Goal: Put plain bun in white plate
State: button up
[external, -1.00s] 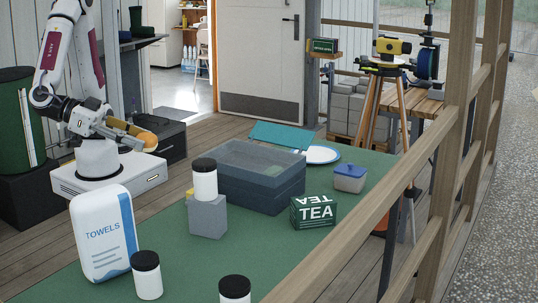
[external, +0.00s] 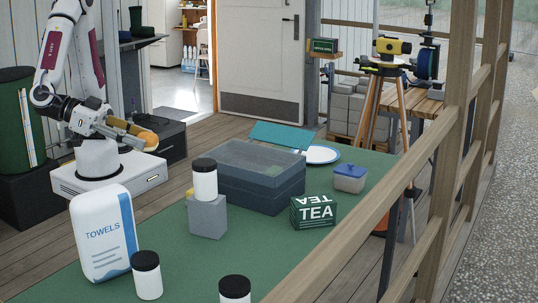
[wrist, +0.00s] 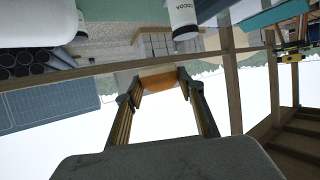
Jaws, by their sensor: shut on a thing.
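The plain bun (external: 148,138) is an orange-brown round held at the tip of my gripper (external: 138,133), at the left above my arm's base. In the wrist view the bun (wrist: 159,80) sits between the two fingertips, and my gripper (wrist: 157,83) is shut on it. The white plate (external: 322,155) has a blue rim and lies on the green table, behind the grey box and far to the right of my gripper. Its left part is hidden by the box and its lid. No bun shows on the visible part of the plate.
A grey box (external: 248,180) with a clear top stands between my gripper and the plate. A jar on a grey block (external: 208,217), a towels pack (external: 101,232), a tea box (external: 314,211) and a blue-lidded tub (external: 350,178) are on the green table (external: 185,265).

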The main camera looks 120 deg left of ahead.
jog(key=w+a+n+g+y, duration=0.2)
jog(key=w+a, duration=0.3)
jog(key=a, duration=1.4)
jog(key=w+a+n+g+y, duration=0.1)
jog(key=w+a+n+g, duration=0.3)
jog(key=a, duration=1.5)
jog(key=w+a+n+y, duration=0.15)
jog(key=w+a, duration=0.45)
jog(key=a, duration=1.3)
jog(key=shift+s+a+f+m+t+h, duration=0.3)
jog(key=shift+s+a+f+m+t, duration=0.7)
jog(key=shift+a, duration=3.65)
jog(key=shift+s+a+f+m+t+h, duration=0.25)
jog(key=shift+s+a+f+m+t, duration=0.65)
jog(key=shift+a, duration=3.75)
notch_tip(320, 180, down, 11)
jog(key=d+m+t+h, duration=0.1)
jog(key=m+t+h, duration=0.2)
jog(key=m+h, duration=0.2)
jog(key=shift+w, duration=0.4)
